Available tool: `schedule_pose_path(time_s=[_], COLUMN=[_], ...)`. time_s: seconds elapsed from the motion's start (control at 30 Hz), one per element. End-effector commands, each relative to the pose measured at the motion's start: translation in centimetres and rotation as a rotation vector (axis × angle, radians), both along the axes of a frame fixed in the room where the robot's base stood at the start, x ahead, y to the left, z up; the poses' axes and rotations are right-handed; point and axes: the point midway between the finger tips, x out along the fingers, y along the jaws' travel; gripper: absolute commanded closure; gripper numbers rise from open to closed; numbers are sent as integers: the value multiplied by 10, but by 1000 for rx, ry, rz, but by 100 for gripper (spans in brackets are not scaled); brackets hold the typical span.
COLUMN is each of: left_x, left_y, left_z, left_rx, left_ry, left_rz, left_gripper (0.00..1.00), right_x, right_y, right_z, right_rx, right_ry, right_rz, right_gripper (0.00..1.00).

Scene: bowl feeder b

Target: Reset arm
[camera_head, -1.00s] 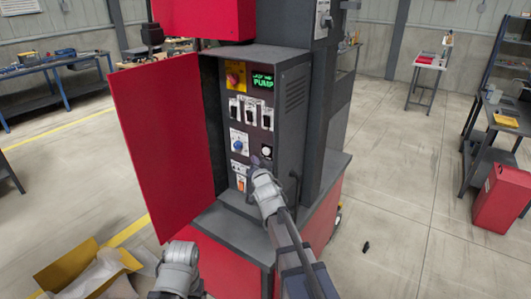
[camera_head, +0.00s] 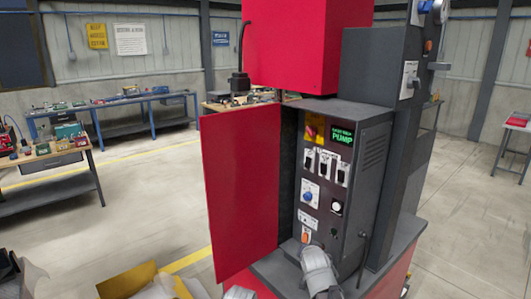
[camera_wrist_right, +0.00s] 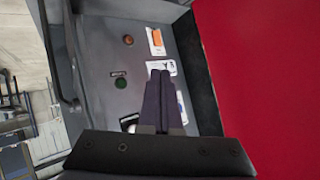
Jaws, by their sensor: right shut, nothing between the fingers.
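My right gripper (camera_wrist_right: 160,75) is in the right wrist view, its two dark fingers together and empty. It points at the grey control panel (camera_wrist_right: 100,55), overlapping a white label in the picture; I cannot tell whether it touches the panel. In the head view my right arm rises from the bottom edge, in front of the lower part of the control cabinet (camera_head: 375,160). Its fingers are hard to make out there.
The red cabinet door (camera_head: 243,190) stands open left of the panel; it fills the right of the wrist view (camera_wrist_right: 270,80). The panel carries a green pump display (camera_head: 342,136), a blue knob (camera_head: 309,193) and an orange switch (camera_head: 305,237). A yellow-sided box (camera_head: 130,280) is at lower left.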

Motion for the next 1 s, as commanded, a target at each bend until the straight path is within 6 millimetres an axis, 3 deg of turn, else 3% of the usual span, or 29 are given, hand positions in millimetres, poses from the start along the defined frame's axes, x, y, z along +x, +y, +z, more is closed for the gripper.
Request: schedule_pose_path(time_s=[0.03, 0.2, 0.4, 0.5, 0.7, 1.0], left_x=[0, 0, 0, 0, 0, 0], left_y=[0, 0, 0, 0, 0, 0], left_z=[0, 0, 0, 0, 0, 0], left_rx=[0, 0, 0, 0, 0, 0], left_ry=[0, 0, 0, 0, 0, 0], left_rz=[0, 0, 0, 0, 0, 0], left_gripper=[18, 18, 18, 18, 18, 18], right_x=[-29, -126, -231, -265, -293, -292], right_y=[20, 68, 99, 105, 109, 108], right_z=[-19, -74, -100, -103, -103, -103], right_rx=[-45, -208, -334, -367, -392, -400], right_ry=[113, 512, 867, 977, 1068, 1069], right_rz=[49, 265, 535, 633, 718, 721], right_gripper=[100, 100, 100, 100, 100, 100])
